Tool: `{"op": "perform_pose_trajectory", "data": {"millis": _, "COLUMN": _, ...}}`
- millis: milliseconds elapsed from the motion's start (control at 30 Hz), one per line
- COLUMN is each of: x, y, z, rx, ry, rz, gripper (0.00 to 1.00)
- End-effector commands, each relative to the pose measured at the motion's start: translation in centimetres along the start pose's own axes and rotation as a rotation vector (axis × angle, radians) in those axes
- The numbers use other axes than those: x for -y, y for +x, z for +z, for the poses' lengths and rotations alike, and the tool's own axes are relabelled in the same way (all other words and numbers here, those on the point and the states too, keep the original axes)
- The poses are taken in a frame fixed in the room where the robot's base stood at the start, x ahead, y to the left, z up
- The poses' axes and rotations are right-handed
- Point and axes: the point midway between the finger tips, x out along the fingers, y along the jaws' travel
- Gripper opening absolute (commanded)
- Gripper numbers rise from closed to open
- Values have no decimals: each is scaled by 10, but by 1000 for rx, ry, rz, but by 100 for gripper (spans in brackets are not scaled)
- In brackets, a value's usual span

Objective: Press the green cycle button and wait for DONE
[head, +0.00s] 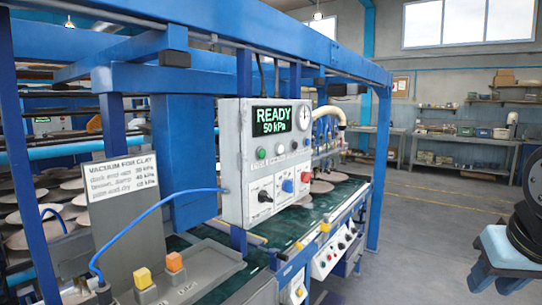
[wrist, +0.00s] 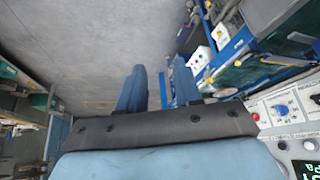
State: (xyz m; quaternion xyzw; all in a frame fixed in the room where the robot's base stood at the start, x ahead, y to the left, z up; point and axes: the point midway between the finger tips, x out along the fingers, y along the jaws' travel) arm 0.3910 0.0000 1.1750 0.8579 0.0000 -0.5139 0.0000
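A white control box (head: 240,170) hangs on the blue frame in the head view. Its display (head: 270,119) reads "READY 50 kPa" in green. A green button (head: 262,153) sits below the display at the left, with two more small buttons or lamps to its right. The box also shows at the lower right of the wrist view, its display (wrist: 312,170) cut off by the edge. My gripper (wrist: 158,90) shows two blue fingers with a gap between them. It is open, empty and apart from the box. Part of my arm shows at the head view's right edge.
A dial gauge (head: 305,114), a black knob (head: 264,196), a blue knob (head: 287,186) and a red knob (head: 305,177) are on the box. A vacuum sign (head: 123,178) and yellow and orange buttons stand left. Plates lie on the green conveyor (head: 290,226). The right floor is open.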

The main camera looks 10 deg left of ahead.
Motion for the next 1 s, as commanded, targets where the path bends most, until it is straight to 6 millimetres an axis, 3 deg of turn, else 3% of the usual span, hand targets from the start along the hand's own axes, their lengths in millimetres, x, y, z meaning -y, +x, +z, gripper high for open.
{"op": "perform_pose_trajectory", "data": {"millis": 333, "x": 0, "y": 0, "z": 0, "rx": 0, "ry": 0, "rz": 0, "gripper": 0}}
{"op": "perform_pose_trajectory", "data": {"millis": 1000, "x": 0, "y": 0, "z": 0, "rx": 0, "ry": 0, "rz": 0, "gripper": 0}}
